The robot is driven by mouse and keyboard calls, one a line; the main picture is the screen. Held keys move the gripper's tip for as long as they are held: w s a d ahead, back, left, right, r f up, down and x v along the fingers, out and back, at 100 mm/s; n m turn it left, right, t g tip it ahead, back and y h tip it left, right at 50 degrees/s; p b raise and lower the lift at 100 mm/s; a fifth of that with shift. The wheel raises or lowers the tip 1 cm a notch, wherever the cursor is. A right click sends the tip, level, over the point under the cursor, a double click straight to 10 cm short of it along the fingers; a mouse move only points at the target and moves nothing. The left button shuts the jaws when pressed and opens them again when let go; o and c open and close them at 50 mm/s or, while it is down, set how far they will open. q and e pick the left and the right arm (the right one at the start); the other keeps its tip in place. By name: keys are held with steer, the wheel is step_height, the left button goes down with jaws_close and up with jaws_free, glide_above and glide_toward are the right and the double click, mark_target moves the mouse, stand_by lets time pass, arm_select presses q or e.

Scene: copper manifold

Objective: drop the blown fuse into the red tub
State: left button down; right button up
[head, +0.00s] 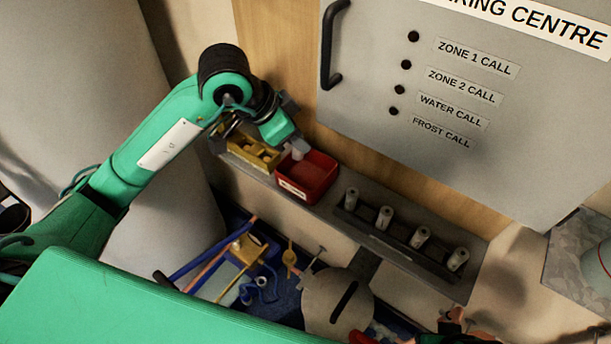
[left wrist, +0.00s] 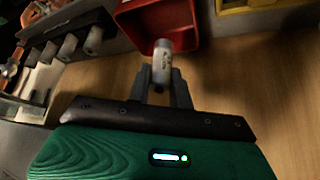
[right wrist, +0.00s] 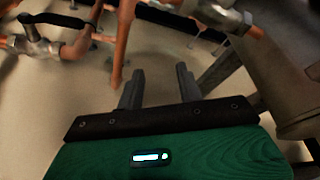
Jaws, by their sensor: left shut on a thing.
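A pale cylindrical fuse (left wrist: 162,62) is held in my left gripper (left wrist: 160,88), which is shut on it. In the head view the fuse (head: 299,150) hangs below the left gripper, at the red tub (head: 303,191). The tub is an open box on the grey shelf; in the left wrist view its red wall (left wrist: 131,34) lies just beyond the fuse tip. I cannot tell whether the tip is below the rim. My right gripper (right wrist: 158,88) is open and empty, with copper pipes beyond its fingers.
A yellow bin (head: 252,152) stands left of the tub. Several similar pale fuses (head: 385,217) stand in a rack (head: 400,240) to its right. A grey cabinet door (head: 450,160) with a black handle (head: 327,45) is above. A tray of tools (head: 235,275) lies below.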

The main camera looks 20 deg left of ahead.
arm_select(q)
steer(key=c, duration=1.2)
jaws_free()
steer(key=shift+o, duration=0.2)
steer(key=p+v, duration=0.2)
steer(key=v, duration=1)
steer(key=shift+p, duration=0.3)
arm_select(e)
steer(key=shift+g, duration=0.3)
steer(key=shift+s+x, duration=0.2)
steer(key=shift+x, duration=1.25)
steer(key=shift+s+x, duration=0.2)
steer(key=shift+x, duration=1.2)
arm_select(q)
steer(key=shift+w, duration=0.1)
arm_select(e)
steer(key=shift+f, duration=0.1)
